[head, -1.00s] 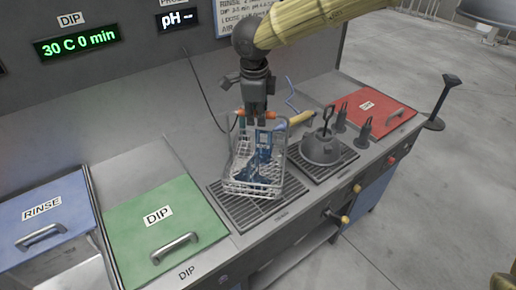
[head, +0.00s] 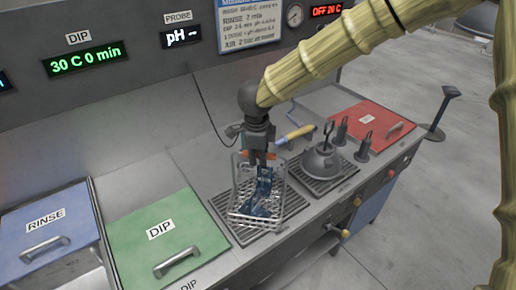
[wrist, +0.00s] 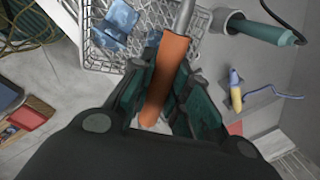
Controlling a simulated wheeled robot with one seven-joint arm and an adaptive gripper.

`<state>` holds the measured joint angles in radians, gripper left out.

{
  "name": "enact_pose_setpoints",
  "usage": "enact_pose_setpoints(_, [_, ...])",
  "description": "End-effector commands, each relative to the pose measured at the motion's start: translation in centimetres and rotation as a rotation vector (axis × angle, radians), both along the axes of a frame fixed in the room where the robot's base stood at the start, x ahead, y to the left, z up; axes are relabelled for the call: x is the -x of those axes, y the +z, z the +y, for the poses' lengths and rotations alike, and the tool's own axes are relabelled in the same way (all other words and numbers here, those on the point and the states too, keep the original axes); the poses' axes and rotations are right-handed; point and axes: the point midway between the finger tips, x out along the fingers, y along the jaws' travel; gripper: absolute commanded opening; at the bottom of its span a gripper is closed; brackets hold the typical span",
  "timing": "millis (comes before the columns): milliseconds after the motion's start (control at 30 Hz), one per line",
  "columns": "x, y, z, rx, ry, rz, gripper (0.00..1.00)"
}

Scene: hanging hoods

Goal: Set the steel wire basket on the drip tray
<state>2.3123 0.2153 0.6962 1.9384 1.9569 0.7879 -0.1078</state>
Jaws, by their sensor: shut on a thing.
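The steel wire basket (head: 240,199) holds blue pieces (head: 263,190) and has an orange-gripped handle. In the head view it is over the left dark slatted drip tray (head: 292,203) and covers much of its middle. I cannot tell whether its bottom touches the slats. My gripper (head: 262,155) is above the basket, fingers pointing down. In the wrist view my gripper (wrist: 166,78) is shut on the orange handle grip (wrist: 168,62), and the basket's wire mesh (wrist: 105,58) shows beyond it.
A second slatted tray (head: 340,178) to the right bears a dark lidded pot (head: 322,162). A yellow-handled tool (head: 299,133) is behind. A green DIP lid (head: 165,232) lies left, then a blue RINSE lid (head: 50,220); a red lid (head: 372,122) is far right.

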Motion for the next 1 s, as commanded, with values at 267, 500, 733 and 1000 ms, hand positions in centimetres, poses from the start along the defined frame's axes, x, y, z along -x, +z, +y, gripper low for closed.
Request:
enact_pose_setpoints(267, [-0.1,0.1,0.1,-0.002,0.0,-0.002,0.0])
enact_pose_setpoints(500, [0.0,-0.1,0.0,0.0,0.0,-0.001,0.39])
enact_pose_setpoints(733, [0.0,-0.1,0.0,0.0,0.0,-0.001,0.39])
enact_pose_setpoints(1000, [0.3,2.0,0.1,-0.003,-0.001,-0.004,0.39])
